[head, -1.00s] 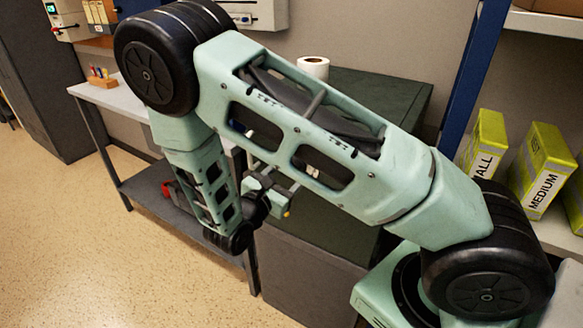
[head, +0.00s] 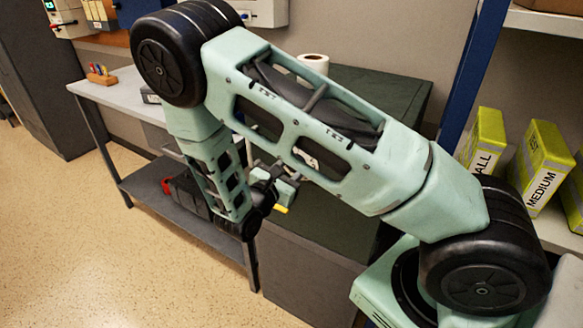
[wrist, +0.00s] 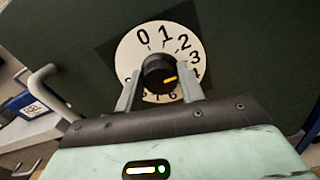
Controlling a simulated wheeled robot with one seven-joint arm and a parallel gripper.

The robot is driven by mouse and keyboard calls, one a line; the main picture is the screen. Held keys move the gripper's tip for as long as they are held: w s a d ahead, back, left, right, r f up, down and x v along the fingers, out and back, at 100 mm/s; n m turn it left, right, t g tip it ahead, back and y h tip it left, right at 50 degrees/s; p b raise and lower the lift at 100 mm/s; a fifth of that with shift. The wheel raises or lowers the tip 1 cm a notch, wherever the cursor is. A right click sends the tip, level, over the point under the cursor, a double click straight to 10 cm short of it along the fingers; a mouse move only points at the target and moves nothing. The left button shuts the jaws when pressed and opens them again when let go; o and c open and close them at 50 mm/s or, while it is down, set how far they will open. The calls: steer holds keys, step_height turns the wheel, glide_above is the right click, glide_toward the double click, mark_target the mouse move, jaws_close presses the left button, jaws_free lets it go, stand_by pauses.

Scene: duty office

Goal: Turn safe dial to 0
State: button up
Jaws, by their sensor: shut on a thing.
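The safe (head: 385,95) is a dark green box behind my arm in the head view; its dark door (wrist: 255,40) fills much of the wrist view. The white dial plate (wrist: 130,55) has black numbers, with 0 at the upper left and 1 at the top. Its black knob (wrist: 158,71) has a yellow pointer, aimed right, roughly toward the 4. My gripper (wrist: 159,88) is shut on the knob, one finger on each side. In the head view my gripper (head: 277,185) is partly hidden behind my arm. The lower numbers are partly covered.
A metal handle (wrist: 45,80) stands out left of the dial. A grey workbench (head: 112,97) is at the left, with a red item (head: 167,185) on its lower shelf. Yellow-green binders (head: 540,165) stand on the right shelf. The floor (head: 75,240) at left is clear.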

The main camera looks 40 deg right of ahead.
steer(key=shift+o, duration=0.2)
steer(key=shift+n, duration=0.3)
steer(key=n+p, duration=0.3)
steer(key=shift+r+n, duration=0.15)
steer(key=shift+n, duration=0.25)
steer(key=n+p, duration=0.4)
steer(key=n, duration=0.1)
steer(key=shift+w+a, duration=0.1)
steer(key=n+p, duration=0.2)
steer(key=n, duration=0.2)
steer(key=shift+n, duration=0.4)
steer(key=shift+f+n+p, duration=0.15)
steer(key=shift+n+p, duration=0.1)
steer(key=shift+n, duration=0.65)
steer(key=shift+f+n+p, duration=0.15)
steer(key=shift+n+p, duration=0.1)
steer(key=shift+n, duration=0.65)
steer(key=o, duration=1)
steer(key=shift+c, duration=0.2)
